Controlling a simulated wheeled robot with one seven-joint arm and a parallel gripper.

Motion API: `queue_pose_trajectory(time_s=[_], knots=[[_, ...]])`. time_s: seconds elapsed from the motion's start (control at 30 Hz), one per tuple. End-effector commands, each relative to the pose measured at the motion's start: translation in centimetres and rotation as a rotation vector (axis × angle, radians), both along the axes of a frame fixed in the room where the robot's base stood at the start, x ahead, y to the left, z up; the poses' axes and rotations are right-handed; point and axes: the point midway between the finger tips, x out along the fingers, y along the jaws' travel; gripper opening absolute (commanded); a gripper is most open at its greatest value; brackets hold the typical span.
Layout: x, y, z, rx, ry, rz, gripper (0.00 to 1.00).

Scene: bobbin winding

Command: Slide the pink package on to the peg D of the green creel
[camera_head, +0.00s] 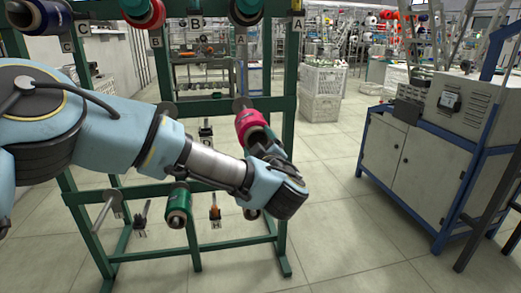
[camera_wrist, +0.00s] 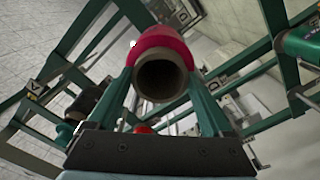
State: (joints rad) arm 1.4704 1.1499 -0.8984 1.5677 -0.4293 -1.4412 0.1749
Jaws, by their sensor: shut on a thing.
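The pink package (camera_head: 250,124) is a pink-red wound tube at the middle rail of the green creel (camera_head: 283,185), by its right post. My gripper (camera_head: 264,148) is shut on it; its fingers are partly hidden by my wrist in the head view. In the wrist view the package (camera_wrist: 165,42) sits between my two fingers (camera_wrist: 163,75), its brown tube end facing the camera and its bore dark. A grey disc (camera_head: 241,104) shows right behind the package. I cannot tell whether a peg is inside the bore. A D label (camera_wrist: 213,87) shows in the wrist view.
A green package (camera_head: 178,204) sits on the lower rail, beside a bare peg (camera_head: 104,212). Other packages (camera_head: 137,8) hang on the top rail above labels C, B and A. A grey machine cabinet (camera_head: 415,150) stands at right, with clear floor between.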

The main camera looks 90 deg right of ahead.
Motion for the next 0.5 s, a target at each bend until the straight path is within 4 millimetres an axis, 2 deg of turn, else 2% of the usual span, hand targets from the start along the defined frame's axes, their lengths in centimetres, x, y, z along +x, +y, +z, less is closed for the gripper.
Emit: queue_pose_trajectory(time_s=[0.13,0.5], knots=[[0.22,-0.88,0.06,-0.002,-0.001,0.001,0.17],[0.3,-1.17,0.04,-0.001,-0.001,0.0,0.17]])
